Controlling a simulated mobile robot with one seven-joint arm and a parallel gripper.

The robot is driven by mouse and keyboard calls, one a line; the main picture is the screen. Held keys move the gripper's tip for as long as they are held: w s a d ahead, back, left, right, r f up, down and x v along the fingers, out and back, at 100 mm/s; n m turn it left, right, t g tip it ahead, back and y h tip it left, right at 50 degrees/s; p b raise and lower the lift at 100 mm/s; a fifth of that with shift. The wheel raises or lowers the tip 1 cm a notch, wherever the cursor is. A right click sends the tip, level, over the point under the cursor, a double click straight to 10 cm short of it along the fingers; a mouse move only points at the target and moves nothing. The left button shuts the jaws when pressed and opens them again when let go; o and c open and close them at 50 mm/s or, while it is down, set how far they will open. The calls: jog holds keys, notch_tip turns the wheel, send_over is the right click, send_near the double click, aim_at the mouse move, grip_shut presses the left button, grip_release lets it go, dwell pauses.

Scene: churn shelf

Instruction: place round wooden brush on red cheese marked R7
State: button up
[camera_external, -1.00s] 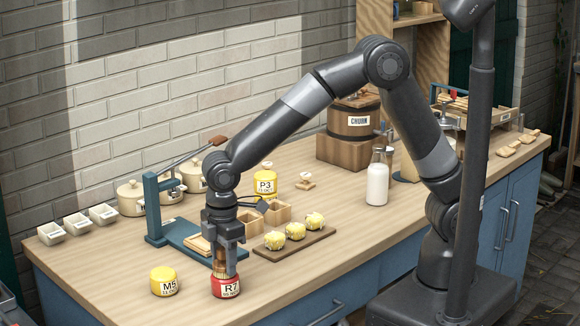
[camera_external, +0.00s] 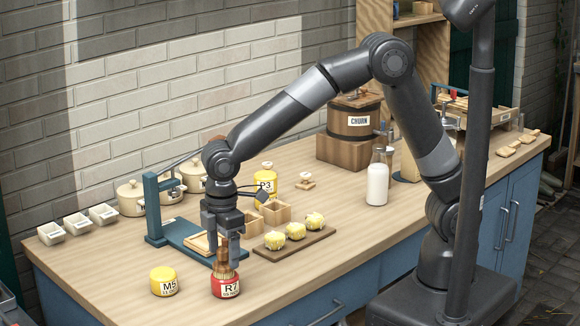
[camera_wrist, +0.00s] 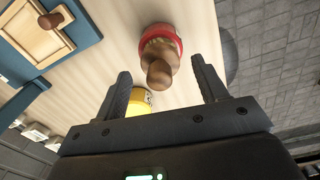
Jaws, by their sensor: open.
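The red cheese marked R7 (camera_external: 226,288) stands near the front edge of the table. The round wooden brush (camera_external: 223,264) stands on top of it, bristles down and handle up. In the wrist view the brush's brown handle (camera_wrist: 159,73) points toward the camera, with the red cheese's rim (camera_wrist: 178,46) around it. My gripper (camera_external: 226,246) is just above the brush; in the wrist view its two fingers (camera_wrist: 162,80) are spread, with a gap on each side of the handle. From outside, the fingers hide part of the handle.
A yellow cheese marked M5 (camera_external: 164,282) stands left of R7. A blue press (camera_external: 186,232) is behind, and a board with several yellow lumps (camera_external: 270,251) is to the right. The front table between M5 and the white dishes (camera_external: 76,226) is clear.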

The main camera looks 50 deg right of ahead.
aim_at(224, 250)
notch_tip(224, 250, up, 10)
jog(key=shift+s+f, duration=0.15)
jog(key=shift+f, duration=0.05)
jog(key=w+d+r+m+t, duration=0.1)
jog(key=w+d+r+m, duration=0.1)
jog(key=d, duration=0.6)
jog(key=w+d+r+m+y, duration=0.1)
jog(key=w+d+r+m, duration=0.15)
jog(key=d, duration=0.55)
jog(key=w+d+r+m+t, duration=0.1)
jog(key=d+r+m, duration=0.2)
jog(key=d, duration=0.5)
jog(key=s+d+f+m+t, duration=0.1)
jog(key=s+d+m, duration=0.2)
jog(key=d, duration=0.4)
jog(key=s+d+f+m+t, duration=0.1)
jog(key=s+d+m, duration=0.1)
jog(key=s+d, duration=0.2)
jog(key=s+d+m+t+h, duration=0.1)
jog(key=s+d+m, duration=0.2)
jog(key=d, duration=0.8)
jog(key=shift+s+f+m, duration=0.3)
jog(key=shift+f+m, duration=0.05)
jog(key=shift+f, duration=0.05)
jog(key=shift+o, duration=0.4)
